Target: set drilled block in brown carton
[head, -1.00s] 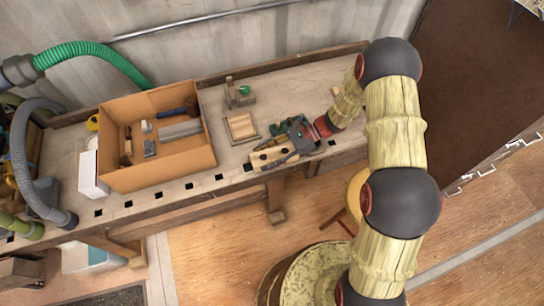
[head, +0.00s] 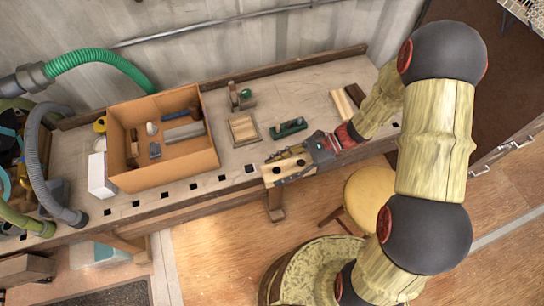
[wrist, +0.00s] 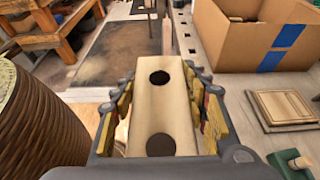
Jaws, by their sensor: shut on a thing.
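The drilled block (wrist: 161,90) is a pale wooden bar with two dark round holes. My gripper (head: 290,168) is shut on it at the front edge of the workbench; the block also shows in the head view (head: 284,166). In the wrist view the fingers (wrist: 160,112) lie along both sides of the block. The brown carton (head: 178,170) stands open on the bench to the left, apart from the block. It holds several tools and pieces. The carton (wrist: 232,48) also shows at upper right in the wrist view.
A wooden framed board (head: 243,129) lies between carton and gripper. A green plane (head: 288,129) and a small vise-like tool (head: 238,96) are nearby. A white box (head: 101,175) stands left of the carton. A round stool (head: 369,194) is below the bench edge.

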